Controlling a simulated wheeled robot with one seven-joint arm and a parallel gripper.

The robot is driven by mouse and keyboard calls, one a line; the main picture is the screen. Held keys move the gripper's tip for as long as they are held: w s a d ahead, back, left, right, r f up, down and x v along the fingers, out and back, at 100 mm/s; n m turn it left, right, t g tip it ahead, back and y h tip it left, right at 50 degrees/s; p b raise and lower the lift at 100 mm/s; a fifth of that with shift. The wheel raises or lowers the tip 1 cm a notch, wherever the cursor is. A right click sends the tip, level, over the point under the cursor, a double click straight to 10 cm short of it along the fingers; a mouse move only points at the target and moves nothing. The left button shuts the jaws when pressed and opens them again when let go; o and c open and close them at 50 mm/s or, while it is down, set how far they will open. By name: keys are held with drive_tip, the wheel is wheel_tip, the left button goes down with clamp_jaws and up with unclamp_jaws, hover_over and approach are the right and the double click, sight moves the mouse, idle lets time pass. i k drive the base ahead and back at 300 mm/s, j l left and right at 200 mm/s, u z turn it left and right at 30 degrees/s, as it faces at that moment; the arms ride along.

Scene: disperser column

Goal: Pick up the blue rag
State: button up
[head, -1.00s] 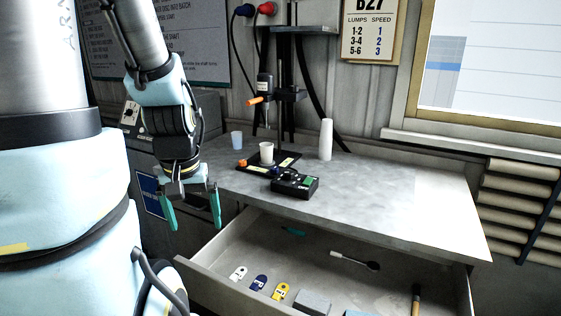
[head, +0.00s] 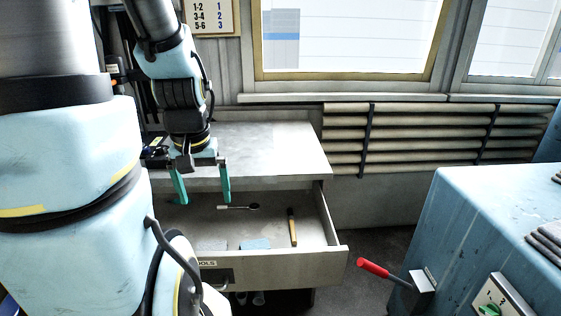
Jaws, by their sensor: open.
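A flat blue piece that looks like the blue rag (head: 256,244) lies in the open drawer (head: 333,232), near its front wall. My gripper (head: 203,201) points down with its two teal fingers apart and nothing between them. In the picture it shows over the drawer's back left part, above and to the left of the rag. The gap in height between them is hard to tell.
A grey block (head: 212,245) lies left of the rag. A dark-headed tool (head: 240,207) and a wooden-handled brush (head: 292,227) also lie in the drawer. The desk top (head: 275,150) is behind. A blue machine (head: 475,230) with a red-handled lever (head: 374,268) stands at right.

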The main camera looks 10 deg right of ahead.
sight(261, 243)
drive_tip(key=l+u, duration=0.4)
drive_tip(key=k+l+u, duration=0.1)
drive_tip(key=u, duration=0.3)
drive_tip(key=k+l+u, duration=0.1)
drive_tip(key=l+u, duration=0.3)
